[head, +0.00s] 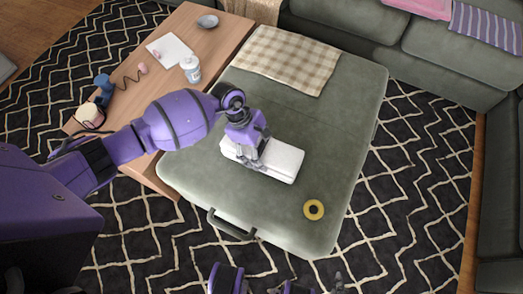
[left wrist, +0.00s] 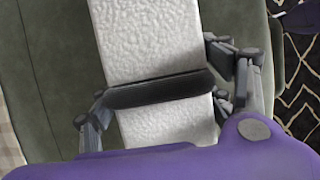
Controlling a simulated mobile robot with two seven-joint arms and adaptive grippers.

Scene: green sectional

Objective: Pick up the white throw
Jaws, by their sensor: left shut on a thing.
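The white throw (head: 286,163) is a folded, textured white bundle lying on the green ottoman (head: 300,120). It also fills the middle of the left wrist view (left wrist: 150,35). My left gripper (head: 252,163) reaches down onto the throw's left-middle part and is shut on it. In the left wrist view the fingers of my left gripper (left wrist: 165,95) stand on both sides of the throw, with a dark bar across it. The throw appears to be at the ottoman's surface; I cannot tell whether it is lifted. Parts of my right arm show at the bottom edge; its gripper (head: 308,288) is mostly cut off.
A wooden table (head: 140,85) at left holds a white jar (head: 190,68), paper and blue dumbbell. A green sofa (head: 440,60) stands behind.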

